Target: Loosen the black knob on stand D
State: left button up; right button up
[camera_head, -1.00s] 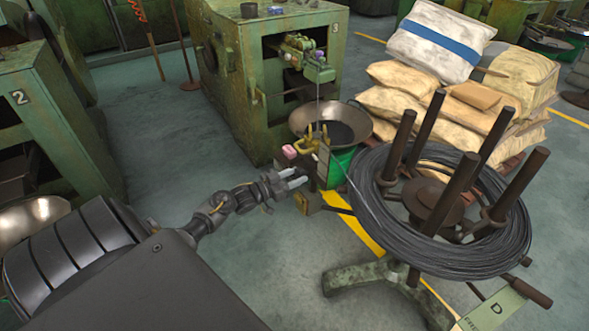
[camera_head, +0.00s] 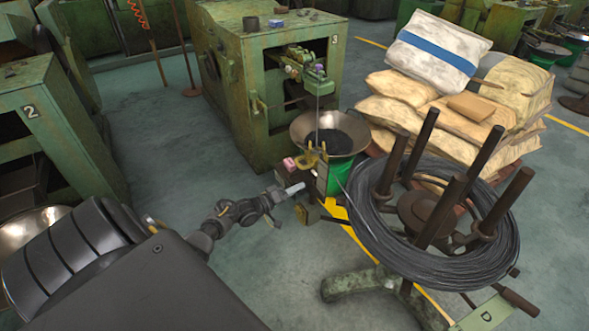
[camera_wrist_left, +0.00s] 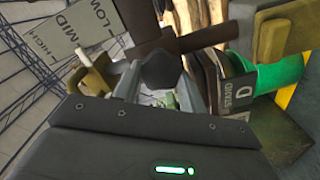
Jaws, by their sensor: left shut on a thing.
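Stand D carries a large coil of dark wire (camera_head: 440,265) on upright posts, with a green plate marked D (camera_head: 487,314) at lower right. A small guide unit (camera_head: 310,207) sits at the stand's left side. The black knob (camera_wrist_left: 163,72) shows in the left wrist view as a dark faceted piece between my fingers. My left gripper (camera_head: 296,188) reaches in from the left and is shut on the knob. In the head view the knob is hidden by the gripper. My right gripper is not in view.
A plate reading HIGH, MID, LOW (camera_wrist_left: 72,42) and a STAND D label (camera_wrist_left: 239,94) flank the knob. Machine 3 (camera_head: 262,95) and a wide metal bowl (camera_head: 350,143) stand behind. Sacks (camera_head: 430,100) are piled at back right. The floor left of the stand is clear.

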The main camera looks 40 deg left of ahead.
pick_arm(q)
jog(key=shift+a+n+p, duration=0.1)
jog(key=shift+n+p, duration=0.6)
jog(key=shift+n, duration=2)
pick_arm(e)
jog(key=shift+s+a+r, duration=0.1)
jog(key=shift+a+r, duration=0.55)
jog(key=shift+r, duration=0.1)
pick_arm(q)
jog(key=shift+f, duration=0.1)
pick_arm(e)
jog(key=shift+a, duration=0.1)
pick_arm(q)
jog(key=o, duration=1)
jog(key=shift+c, duration=0.2)
jog(key=p+v, duration=0.1)
jog(key=v, duration=0.9)
jog(key=shift+s, duration=0.35)
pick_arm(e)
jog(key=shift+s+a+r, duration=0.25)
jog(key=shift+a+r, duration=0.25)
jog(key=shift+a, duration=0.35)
pick_arm(q)
jog(key=shift+a, duration=0.1)
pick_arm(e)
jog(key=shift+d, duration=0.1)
